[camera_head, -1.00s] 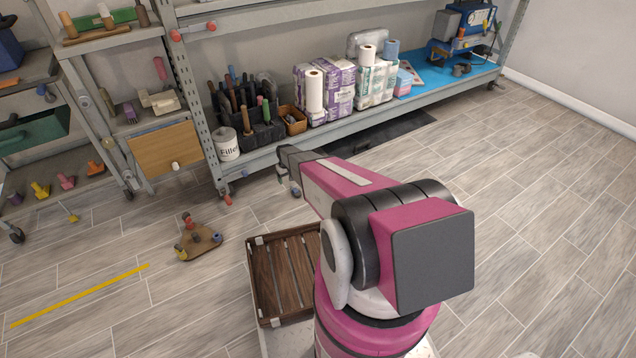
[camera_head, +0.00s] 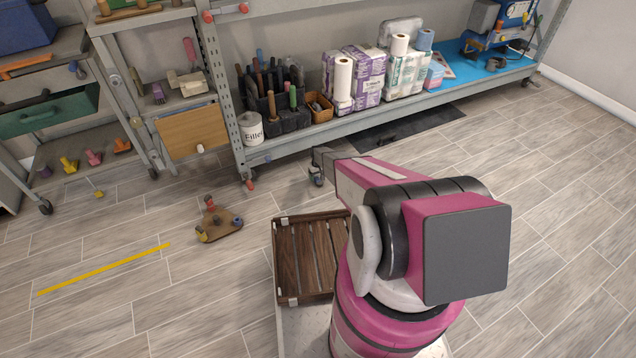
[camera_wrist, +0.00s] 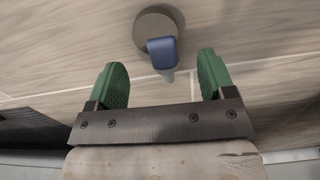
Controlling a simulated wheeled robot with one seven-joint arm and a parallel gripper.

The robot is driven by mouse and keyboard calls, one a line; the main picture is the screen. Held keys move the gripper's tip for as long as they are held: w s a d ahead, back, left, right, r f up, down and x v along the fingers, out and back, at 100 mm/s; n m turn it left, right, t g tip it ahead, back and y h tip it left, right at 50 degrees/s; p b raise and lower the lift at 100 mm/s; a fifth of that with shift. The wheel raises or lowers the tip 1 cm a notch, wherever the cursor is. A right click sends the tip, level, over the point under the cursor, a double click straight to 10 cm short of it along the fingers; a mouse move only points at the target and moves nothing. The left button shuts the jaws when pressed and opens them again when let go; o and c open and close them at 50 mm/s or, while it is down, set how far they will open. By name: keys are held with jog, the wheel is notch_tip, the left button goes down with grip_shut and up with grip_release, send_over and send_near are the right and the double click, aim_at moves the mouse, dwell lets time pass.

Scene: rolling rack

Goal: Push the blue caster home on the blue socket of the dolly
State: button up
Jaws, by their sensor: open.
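The blue caster (camera_wrist: 162,52), with a dark round wheel and a grey stem, lies low over the floor in the wrist view. It sits just ahead of the gap between the green fingertips of my gripper (camera_wrist: 162,82). The fingers are wide apart, with nothing clamped between them. In the head view my gripper (camera_head: 316,164) is low near the floor, its fingers partly hidden by the arm. The wooden dolly (camera_head: 222,232) stands on the floor to the left, with a blue socket (camera_head: 237,221) on its right corner and red and yellow parts on others.
A slatted wooden tray (camera_head: 287,255) is between the dolly and my arm. The metal shelf (camera_head: 290,148) holds a can, tools and paper rolls behind the gripper. Yellow tape (camera_head: 105,268) marks the floor at left. Floor around the dolly is mostly clear.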

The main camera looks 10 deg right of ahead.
aim_at(318, 179)
jog(key=shift+s+d+f, duration=0.1)
jog(key=shift+f, duration=1.45)
jog(key=c, duration=1)
jog(key=shift+c, duration=0.2)
jog(key=shift+r, duration=0.15)
